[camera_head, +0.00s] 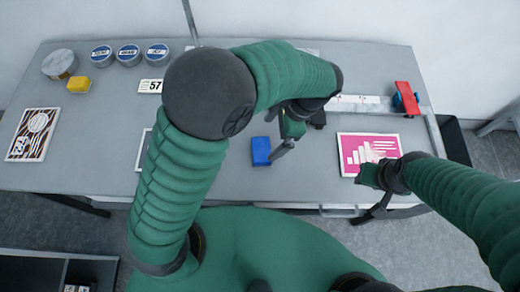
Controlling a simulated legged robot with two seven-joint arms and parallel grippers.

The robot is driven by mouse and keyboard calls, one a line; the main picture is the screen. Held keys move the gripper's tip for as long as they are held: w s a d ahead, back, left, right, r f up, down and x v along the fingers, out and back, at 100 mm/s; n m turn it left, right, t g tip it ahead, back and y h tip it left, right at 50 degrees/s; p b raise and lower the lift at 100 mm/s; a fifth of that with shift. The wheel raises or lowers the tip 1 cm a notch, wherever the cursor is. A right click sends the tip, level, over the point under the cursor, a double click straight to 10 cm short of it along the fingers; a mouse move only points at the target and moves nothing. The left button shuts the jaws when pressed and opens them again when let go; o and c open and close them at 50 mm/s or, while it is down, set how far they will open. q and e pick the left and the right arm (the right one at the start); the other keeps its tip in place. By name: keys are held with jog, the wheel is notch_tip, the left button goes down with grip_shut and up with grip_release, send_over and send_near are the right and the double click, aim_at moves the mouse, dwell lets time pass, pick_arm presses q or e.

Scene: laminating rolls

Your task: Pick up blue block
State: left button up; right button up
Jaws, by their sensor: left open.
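The blue block (261,151) lies on the grey table near its front edge, around the middle of the view. My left gripper (283,148) reaches down from above, just to the right of the block. Its jaws are open and the block is not held. The fingers are partly hidden by the wrist, and I cannot tell whether one touches the block. My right gripper (376,207) hangs at the front edge of the table by the pink picture card. Its fingers are too dark and small to read.
A pink picture card (362,148) lies on the right, with a red and blue tool (406,97) behind it. My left arm hides part of the table.

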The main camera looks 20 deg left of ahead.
aim_at(261, 149)
pick_arm(q)
jog(key=x, duration=0.8)
jog(key=shift+s+d+b, duration=0.15)
jog(key=shift+s+b, duration=0.2)
jog(key=shift+b, duration=0.05)
jog(key=shift+a+f, duration=0.25)
jog(key=shift+d, duration=0.2)
jog(key=c, duration=1.3)
jog(key=shift+a, duration=0.1)
jog(key=shift+c, duration=0.2)
jog(key=shift+r, duration=0.1)
